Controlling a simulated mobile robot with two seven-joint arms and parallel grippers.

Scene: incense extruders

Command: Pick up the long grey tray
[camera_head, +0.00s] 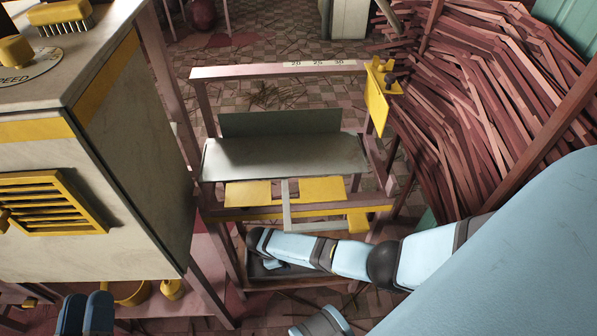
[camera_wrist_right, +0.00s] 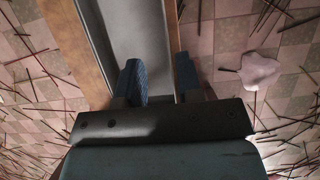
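The long grey tray (camera_wrist_right: 140,35) runs away from me in the right wrist view, between two brown rails. In the head view a grey surface, which I take to be the tray (camera_head: 300,272), shows in the low frame of the stand, partly hidden by my right arm. My right gripper (camera_wrist_right: 160,80) has its fingers apart, one over the grey interior and one outside the right-hand rail. I cannot tell whether they touch it. My left gripper (camera_head: 85,314) shows only its two dark blue fingers at the lower left edge, away from the stand; its opening is unclear.
A metal stand holds a wide grey plate (camera_head: 285,157) above my right arm. A large white machine with a yellow grille (camera_head: 55,203) stands at left. A heap of reddish sticks (camera_head: 480,110) lies at right. Loose sticks and a pale piece (camera_wrist_right: 247,70) lie on the tiled floor.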

